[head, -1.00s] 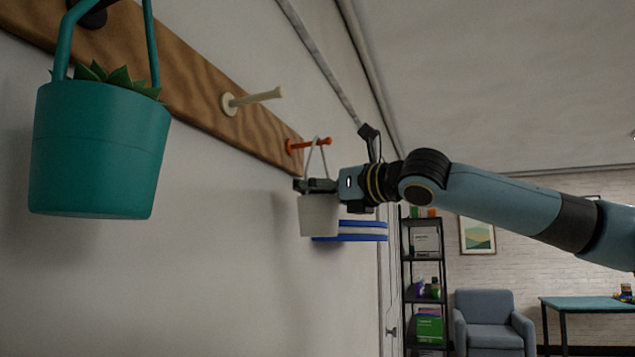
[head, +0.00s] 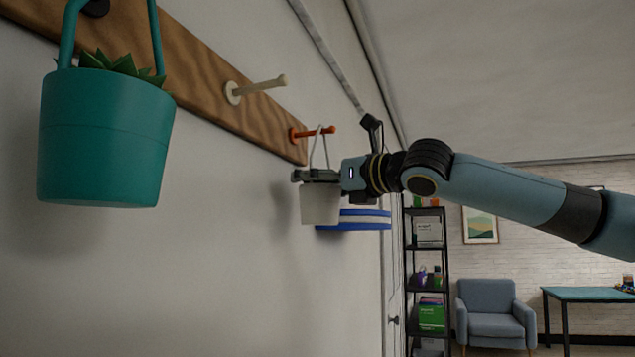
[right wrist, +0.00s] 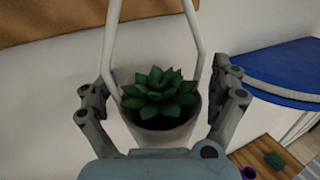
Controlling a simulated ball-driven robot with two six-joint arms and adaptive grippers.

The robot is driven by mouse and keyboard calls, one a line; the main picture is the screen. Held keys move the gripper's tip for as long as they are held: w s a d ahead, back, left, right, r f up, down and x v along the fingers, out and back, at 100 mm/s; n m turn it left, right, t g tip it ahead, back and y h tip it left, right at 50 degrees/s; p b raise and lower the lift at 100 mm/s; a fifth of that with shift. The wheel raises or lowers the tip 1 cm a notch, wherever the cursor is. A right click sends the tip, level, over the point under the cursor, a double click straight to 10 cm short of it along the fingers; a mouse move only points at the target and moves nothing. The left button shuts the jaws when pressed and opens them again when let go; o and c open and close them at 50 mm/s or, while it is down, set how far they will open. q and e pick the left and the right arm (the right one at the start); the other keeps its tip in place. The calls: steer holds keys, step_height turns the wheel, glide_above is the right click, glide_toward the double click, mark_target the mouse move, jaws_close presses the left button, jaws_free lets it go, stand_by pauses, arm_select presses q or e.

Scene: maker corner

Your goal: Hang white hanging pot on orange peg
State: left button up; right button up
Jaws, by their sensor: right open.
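The white hanging pot (head: 319,205) is below the orange peg (head: 314,133) at the right end of the wooden rail. Its thin white handle reaches up to the peg, and in the head view its top overlaps the peg; I cannot tell whether it bears weight there. In the right wrist view the pot (right wrist: 160,128) holds a green succulent (right wrist: 160,92). My right gripper (head: 303,176) is at the pot's rim. In the right wrist view its fingers (right wrist: 166,90) are open, one on each side of the pot. My left gripper is not in view.
A cream peg (head: 258,88) is on the same wooden rail (head: 195,75). A teal hanging pot (head: 105,140) hangs at the left. A blue and white shelf (head: 355,226) is behind the white pot.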

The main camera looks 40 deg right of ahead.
mark_target(322, 128)
steer(key=shift+d+r, duration=0.1)
stand_by(0.4)
steer(key=shift+r, duration=0.55)
step_height(322, 128, up, 9)
steer(key=shift+f, duration=0.1)
